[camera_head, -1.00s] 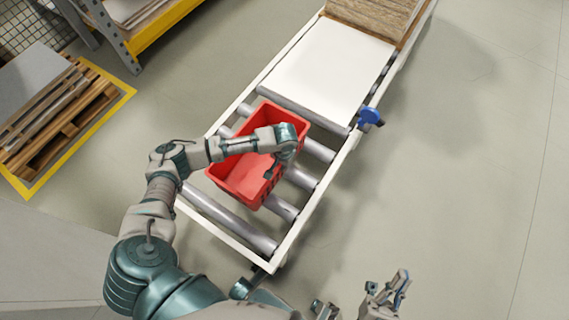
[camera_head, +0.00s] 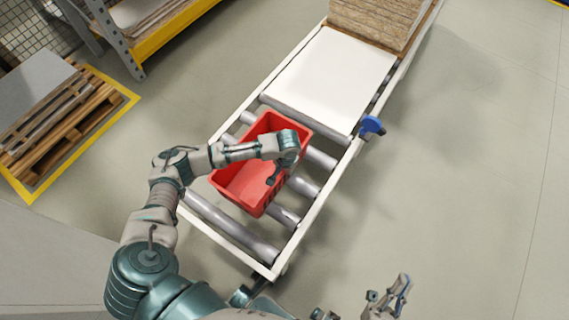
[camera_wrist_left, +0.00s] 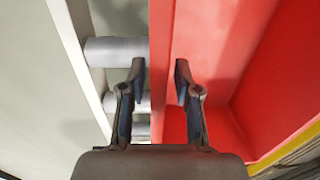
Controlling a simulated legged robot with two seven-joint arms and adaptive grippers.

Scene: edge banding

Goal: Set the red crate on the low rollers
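The red crate (camera_head: 238,184) is an open, empty-looking box over the rollers (camera_head: 232,226) at the near end of the white-framed conveyor. It looks upright; its underside is hidden, so its contact with the rollers is not clear. My left gripper (camera_head: 279,172) is at the crate's right-hand wall. My right gripper (camera_head: 388,296) is open and empty, off to the right of the conveyor's near end.
A white panel (camera_head: 330,80) lies on the conveyor beyond the crate, with a stack of brown boards (camera_head: 378,22) behind it. A blue clamp-like part (camera_head: 372,126) sticks out from the right rail. A wooden pallet (camera_head: 65,130) stands at the left. The floor at right is clear.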

